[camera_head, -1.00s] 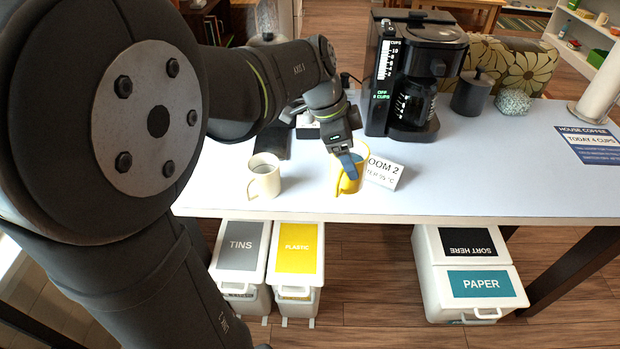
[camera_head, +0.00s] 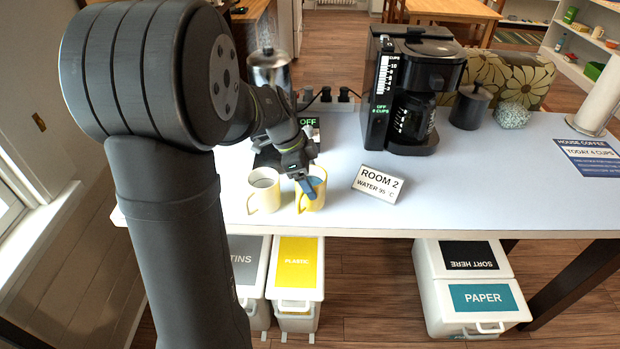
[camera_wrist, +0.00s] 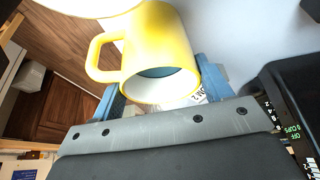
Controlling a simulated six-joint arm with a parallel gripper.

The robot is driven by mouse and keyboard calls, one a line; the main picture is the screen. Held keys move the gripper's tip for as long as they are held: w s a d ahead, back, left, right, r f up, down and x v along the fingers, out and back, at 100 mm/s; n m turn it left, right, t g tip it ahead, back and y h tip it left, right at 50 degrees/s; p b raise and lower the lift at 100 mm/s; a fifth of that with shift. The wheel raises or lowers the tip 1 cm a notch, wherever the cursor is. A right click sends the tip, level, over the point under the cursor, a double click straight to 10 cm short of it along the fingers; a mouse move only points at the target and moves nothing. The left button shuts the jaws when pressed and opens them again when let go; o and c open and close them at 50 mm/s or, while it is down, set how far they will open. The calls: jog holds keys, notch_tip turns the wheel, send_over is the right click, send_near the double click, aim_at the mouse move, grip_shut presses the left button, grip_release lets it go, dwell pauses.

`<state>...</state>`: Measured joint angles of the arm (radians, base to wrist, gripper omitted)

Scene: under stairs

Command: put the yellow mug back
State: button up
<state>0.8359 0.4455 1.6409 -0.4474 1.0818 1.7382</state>
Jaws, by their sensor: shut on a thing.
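The yellow mug (camera_head: 318,196) is near the front edge of the white table, just right of a cream mug (camera_head: 264,192). My gripper (camera_head: 312,186) is over the yellow mug from above and behind, shut on it. In the wrist view the yellow mug (camera_wrist: 160,50) sits between the blue fingers (camera_wrist: 160,85), its handle to the left and its open mouth facing the camera. Part of the cream mug (camera_wrist: 85,5) shows at the top of the wrist view, close to the yellow one. I cannot tell whether the yellow mug touches the table.
A sign reading "ROOM 2 WATER 95 °C" (camera_head: 379,185) stands right of the mugs. A black coffee maker (camera_head: 415,60) and a dark canister (camera_head: 470,106) stand behind. A metal kettle (camera_head: 270,72) is at the back left. The table (camera_head: 480,190) is clear at front right.

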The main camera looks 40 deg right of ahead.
jog(key=shift+f, duration=0.3)
jog(key=shift+f, duration=0.15)
jog(key=o, duration=1.5)
jog(key=v, duration=1.2)
jog(key=shift+s, duration=0.1)
